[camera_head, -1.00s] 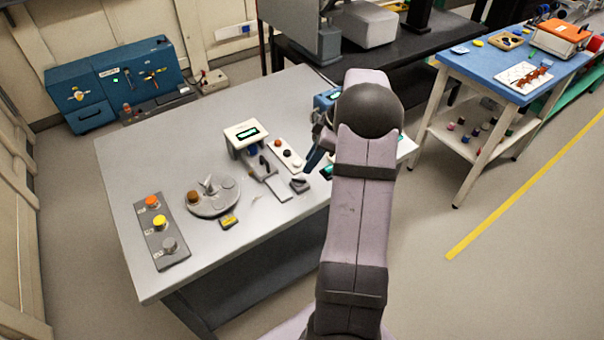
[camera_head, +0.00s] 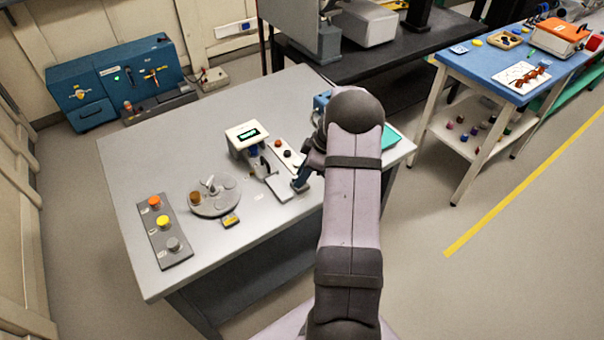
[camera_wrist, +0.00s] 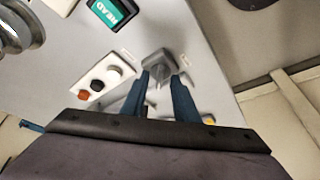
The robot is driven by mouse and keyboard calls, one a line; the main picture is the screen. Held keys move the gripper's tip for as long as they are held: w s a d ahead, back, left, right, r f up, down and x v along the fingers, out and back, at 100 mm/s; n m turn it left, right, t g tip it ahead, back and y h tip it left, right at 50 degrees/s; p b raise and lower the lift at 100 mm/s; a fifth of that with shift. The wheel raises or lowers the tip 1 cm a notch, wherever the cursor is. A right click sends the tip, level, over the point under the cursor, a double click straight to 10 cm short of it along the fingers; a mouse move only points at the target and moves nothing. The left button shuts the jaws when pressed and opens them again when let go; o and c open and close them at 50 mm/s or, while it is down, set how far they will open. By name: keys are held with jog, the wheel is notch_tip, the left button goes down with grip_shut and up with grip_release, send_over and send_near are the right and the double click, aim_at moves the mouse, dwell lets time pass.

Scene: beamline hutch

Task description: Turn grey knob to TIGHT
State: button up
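A small grey knob on a square grey base (camera_wrist: 160,64) stands on the grey table (camera_wrist: 228,72). It shows between my fingers in the wrist view, with its narrow grip pointing down between them. My gripper (camera_wrist: 161,78) has its two blue fingers apart, one on each side of the knob. I cannot tell whether they touch it. No TIGHT mark is readable.
A white plate with coloured buttons (camera_head: 289,154) and a white device with a green screen (camera_head: 247,135) stand close by. A round grey plate (camera_head: 213,207) and a panel with orange, yellow and grey knobs (camera_head: 163,232) are further left.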

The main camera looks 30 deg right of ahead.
jog(key=shift+c, duration=0.3)
grip_shut()
